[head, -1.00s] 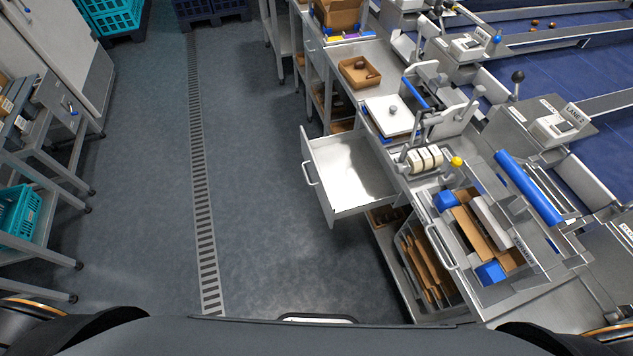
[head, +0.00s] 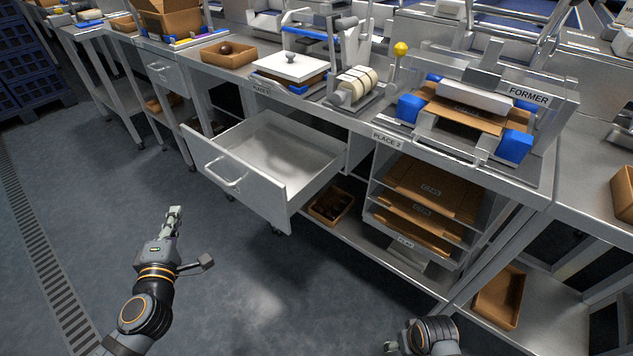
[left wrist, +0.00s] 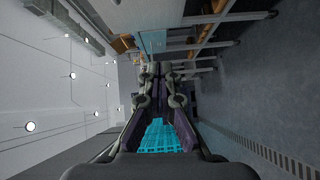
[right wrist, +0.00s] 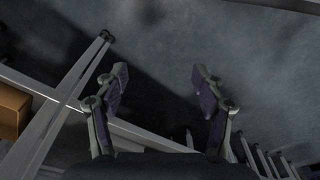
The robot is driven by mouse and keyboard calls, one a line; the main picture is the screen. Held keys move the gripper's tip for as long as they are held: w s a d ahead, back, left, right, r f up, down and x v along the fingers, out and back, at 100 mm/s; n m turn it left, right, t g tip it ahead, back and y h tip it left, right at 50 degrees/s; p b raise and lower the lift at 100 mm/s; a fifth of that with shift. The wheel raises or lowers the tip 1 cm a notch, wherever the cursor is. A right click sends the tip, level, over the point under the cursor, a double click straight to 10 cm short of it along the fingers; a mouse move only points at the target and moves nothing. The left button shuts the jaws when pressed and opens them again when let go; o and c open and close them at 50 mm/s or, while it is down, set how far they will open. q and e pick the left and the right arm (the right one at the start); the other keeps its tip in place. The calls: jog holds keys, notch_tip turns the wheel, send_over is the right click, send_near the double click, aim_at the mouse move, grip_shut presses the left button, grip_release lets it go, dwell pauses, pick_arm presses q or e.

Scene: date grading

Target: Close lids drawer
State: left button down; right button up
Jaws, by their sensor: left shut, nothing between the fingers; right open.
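The lids drawer (head: 245,187) is pulled out from under the bench in the head view. Its inside looks empty, and a bar handle (head: 226,181) is on its front. My left gripper (head: 175,212) is shut and empty, to the left of the drawer front and apart from it. The left wrist view shows its fingers (left wrist: 160,72) close together. My right gripper is open and empty; the right wrist view shows its fingers (right wrist: 154,85) wide apart over the floor. In the head view only part of my right arm shows at the bottom.
The bench holds a white lid board (head: 290,67), a small box with a dark item (head: 228,60) and the former (head: 480,105). Below are shelves of flat cartons (head: 430,195) and a box (head: 332,204). Floor before the drawer is clear.

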pick_arm(q)
jog(key=d+r, duration=0.2)
send_near(206, 162)
jog(key=s+a, duration=0.2)
jog(key=a, duration=0.1)
jog(key=shift+n+t+h, duration=0.3)
jog(key=shift+t, duration=0.1)
jog(key=w, duration=0.4)
jog(key=w+d, duration=0.1)
jog(key=w, duration=0.2)
jog(key=shift+w+f+p, duration=0.1)
jog(key=shift+f+p, duration=0.2)
jog(key=shift+p, duration=0.05)
jog(key=shift+w+d+f, duration=0.1)
jog(key=shift+w+d, duration=0.25)
jog(key=shift+d, duration=0.05)
pick_arm(e)
jog(key=shift+s+d+f, duration=0.1)
jog(key=shift+d+f, duration=0.1)
jog(key=shift+f, duration=0.6)
pick_arm(q)
jog(key=shift+w, duration=0.15)
